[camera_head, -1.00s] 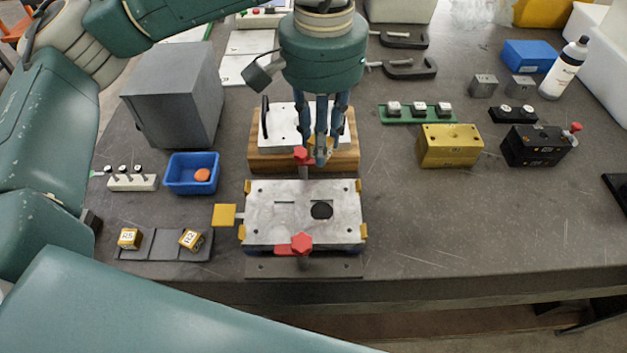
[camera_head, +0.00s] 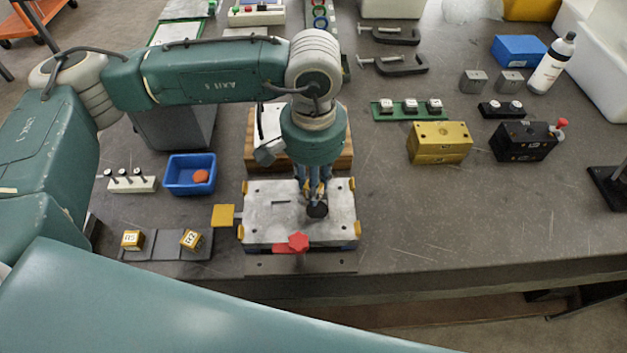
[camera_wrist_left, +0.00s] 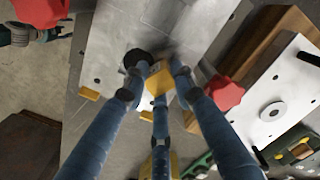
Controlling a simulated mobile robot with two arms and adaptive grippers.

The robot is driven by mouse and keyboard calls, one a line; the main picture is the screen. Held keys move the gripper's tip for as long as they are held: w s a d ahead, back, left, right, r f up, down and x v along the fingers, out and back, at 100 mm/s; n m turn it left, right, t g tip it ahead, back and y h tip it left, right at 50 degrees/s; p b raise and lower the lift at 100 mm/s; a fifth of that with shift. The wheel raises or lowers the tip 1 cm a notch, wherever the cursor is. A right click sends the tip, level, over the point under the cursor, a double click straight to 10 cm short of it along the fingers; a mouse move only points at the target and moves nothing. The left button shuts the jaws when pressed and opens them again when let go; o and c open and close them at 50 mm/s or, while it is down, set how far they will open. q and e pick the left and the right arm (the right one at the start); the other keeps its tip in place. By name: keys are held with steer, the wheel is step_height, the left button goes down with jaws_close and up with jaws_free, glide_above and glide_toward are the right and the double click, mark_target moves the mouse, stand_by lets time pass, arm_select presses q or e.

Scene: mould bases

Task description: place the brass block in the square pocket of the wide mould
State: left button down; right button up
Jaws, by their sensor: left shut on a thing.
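The wide mould (camera_head: 268,228) is a pale metal plate with yellow corner pieces, at the front middle of the bench. Its face shows a dark round hole (camera_wrist_left: 137,58) and a thin slot; I cannot make out a square pocket. My left gripper (camera_head: 316,198) points down over the plate, beside the round hole. Its fingers are shut on the brass block (camera_wrist_left: 160,80), seen between the fingertips in the left wrist view. Whether the block touches the plate cannot be told. My right gripper is not in view.
A red star knob (camera_head: 298,242) stands at the mould's front edge. Behind is another plate on a wooden base (camera_head: 345,158). To the left are a blue bin (camera_head: 190,188) and a grey tray (camera_head: 165,254) with two labelled cubes.

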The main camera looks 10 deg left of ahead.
arm_select(q)
steer(key=shift+f, duration=0.15)
steer(key=c, duration=1.4)
jaws_free()
